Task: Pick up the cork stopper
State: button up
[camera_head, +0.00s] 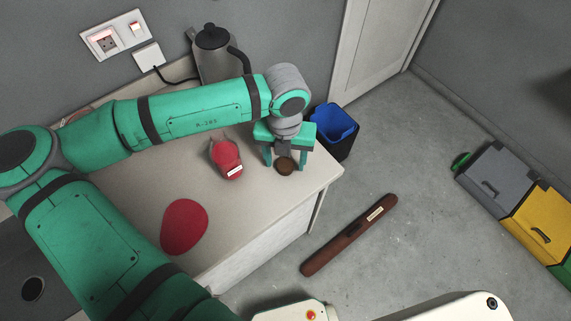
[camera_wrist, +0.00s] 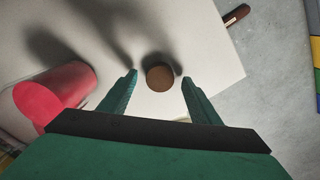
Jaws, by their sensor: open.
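The cork stopper (camera_head: 285,165) is a small round brown piece near the front right corner of the pale counter. In the wrist view the cork stopper (camera_wrist: 160,77) shows as a brown disc between and a little beyond the tips of my fingers. My gripper (camera_head: 286,160) is over that corner, with its two green fingers spread to either side of the stopper. In the wrist view my gripper (camera_wrist: 159,74) is open and empty. I cannot tell the exact height of the fingertips above the counter.
A grey kettle (camera_head: 213,60) stands at the back. A blue-lined bin (camera_head: 335,127) is beyond the counter's right edge. A brown bar (camera_head: 349,235) lies on the floor.

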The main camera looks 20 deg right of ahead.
jog(key=shift+f, duration=0.2)
jog(key=c, duration=1.1)
jog(key=shift+r, duration=0.1)
